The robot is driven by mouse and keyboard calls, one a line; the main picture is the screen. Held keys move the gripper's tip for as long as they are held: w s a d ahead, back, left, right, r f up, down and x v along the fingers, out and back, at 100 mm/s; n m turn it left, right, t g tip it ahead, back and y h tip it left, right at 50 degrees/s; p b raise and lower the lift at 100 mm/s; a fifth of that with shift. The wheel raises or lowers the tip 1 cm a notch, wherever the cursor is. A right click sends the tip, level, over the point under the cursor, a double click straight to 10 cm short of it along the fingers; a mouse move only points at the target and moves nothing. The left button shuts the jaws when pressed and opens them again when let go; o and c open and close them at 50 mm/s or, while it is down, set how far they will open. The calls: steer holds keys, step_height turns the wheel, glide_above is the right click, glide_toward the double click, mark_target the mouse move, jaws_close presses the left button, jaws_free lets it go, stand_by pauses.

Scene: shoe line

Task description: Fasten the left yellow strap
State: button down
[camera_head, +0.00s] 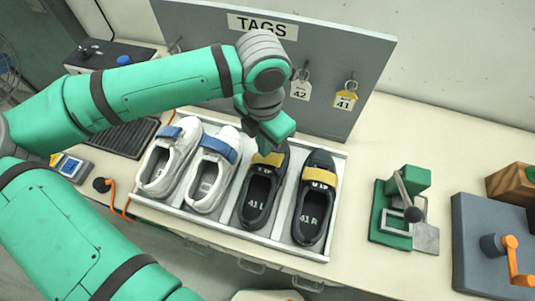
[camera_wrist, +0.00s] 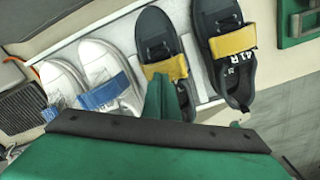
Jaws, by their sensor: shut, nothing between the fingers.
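The left black shoe (camera_head: 258,195), marked 41 L, stands in the white tray with a yellow strap (camera_head: 268,159) across its upper. The strap also shows in the wrist view (camera_wrist: 170,68), lying across the shoe.
The right black shoe (camera_head: 312,215), with its own yellow strap (camera_head: 320,178), stands close beside. Two white shoes with blue straps (camera_head: 218,148) fill the tray's left side. The tag board (camera_head: 340,60) rises behind the tray (camera_head: 228,234). A green clamp device (camera_head: 400,215) stands right.

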steer(key=shift+f, duration=0.1)
steer(key=shift+f, duration=1.35)
step_height(320, 180, up, 9)
stand_by(0.8)
stand_by(0.4)
